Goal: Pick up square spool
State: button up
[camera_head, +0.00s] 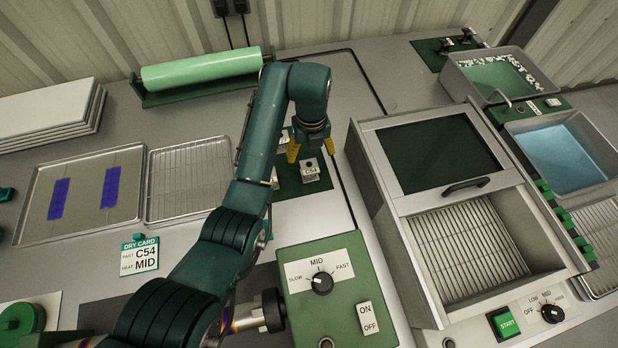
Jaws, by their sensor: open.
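My gripper (311,147) has yellow fingertips. It is open and points down over a dark green mat (290,188) at the middle of the bench. A small pale, square-sided piece with a dark round hole on top (310,168) stands on the mat, just below and in front of the fingers, beside a label reading C54. It looks like the square spool, but it is too small to be sure. Another pale piece behind it is partly hidden by my gripper and arm. Nothing shows between the fingers.
A green control box (330,300) with a knob stands in front of the mat. A large metal dryer-like cabinet (400,215) stands close on the right. A wire rack tray (150,180) and a dry card (139,256) reading C54, MID lie left. A green roll (200,69) is behind.

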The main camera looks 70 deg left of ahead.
aim_at(310, 166)
notch_tip(310, 166, down, 8)
jog(key=b, duration=0.6)
jog(key=shift+s+a, duration=0.15)
jog(key=shift+r, duration=0.1)
jog(key=shift+c, duration=0.3)
jog(key=c, duration=1.3)
